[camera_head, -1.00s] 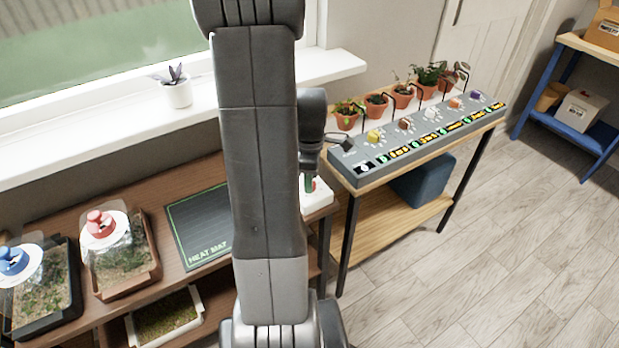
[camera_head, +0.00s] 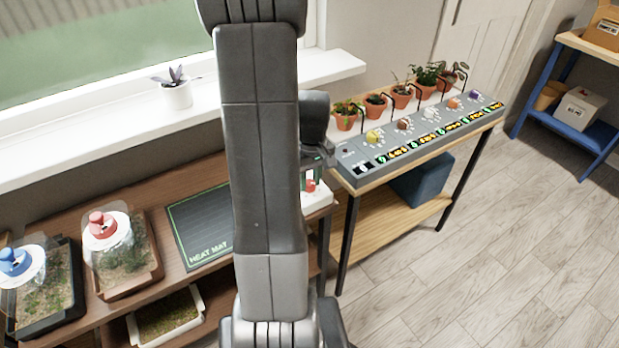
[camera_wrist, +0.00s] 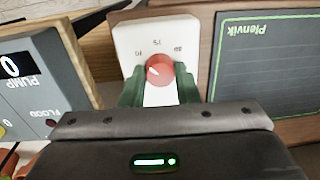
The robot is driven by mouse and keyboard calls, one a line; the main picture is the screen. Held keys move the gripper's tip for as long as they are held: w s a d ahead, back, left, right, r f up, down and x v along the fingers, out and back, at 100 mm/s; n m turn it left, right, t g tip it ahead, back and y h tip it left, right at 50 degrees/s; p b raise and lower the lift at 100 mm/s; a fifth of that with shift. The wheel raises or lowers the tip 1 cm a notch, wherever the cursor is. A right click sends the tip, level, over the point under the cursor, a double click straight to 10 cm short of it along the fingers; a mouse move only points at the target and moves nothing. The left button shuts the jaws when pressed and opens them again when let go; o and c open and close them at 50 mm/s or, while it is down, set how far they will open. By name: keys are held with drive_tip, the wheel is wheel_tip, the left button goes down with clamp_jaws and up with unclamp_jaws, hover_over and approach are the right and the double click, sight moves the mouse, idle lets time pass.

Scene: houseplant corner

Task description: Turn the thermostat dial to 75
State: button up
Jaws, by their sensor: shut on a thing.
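The thermostat is a white plate (camera_wrist: 128,38) marked 70, 75 and 80 around a round red dial (camera_wrist: 160,70), seen in the wrist view. The dial has a short white mark left of its centre; I cannot tell exactly which number it points to. My gripper (camera_wrist: 160,90) has its green fingers on either side of the dial and is shut on it. In the head view, the thermostat (camera_head: 322,200) and its red dial (camera_head: 310,187) show partly beside my arm, which hides the rest.
The heat mat (camera_head: 200,225) lies left of the thermostat on the wooden bench, with two domed seed trays farther left. A grey control panel (camera_head: 425,143) with coloured knobs stands close by on the right, with potted plants behind it.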

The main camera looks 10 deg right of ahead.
sight(312, 183)
drive_tip(key=m, duration=0.4)
drive_tip(key=shift+m, duration=2.2)
drive_tip(key=o, duration=1)
drive_tip(key=shift+r, duration=0.1)
drive_tip(key=r, duration=0.4)
drive_tip(key=r+p, duration=0.1)
drive_tip(key=r, duration=0.4)
drive_tip(key=r+p, duration=0.1)
drive_tip(key=r, duration=0.3)
drive_tip(key=shift+s+d+r, duration=0.15)
drive_tip(key=shift+d+r, duration=0.15)
drive_tip(key=shift+r, duration=0.05)
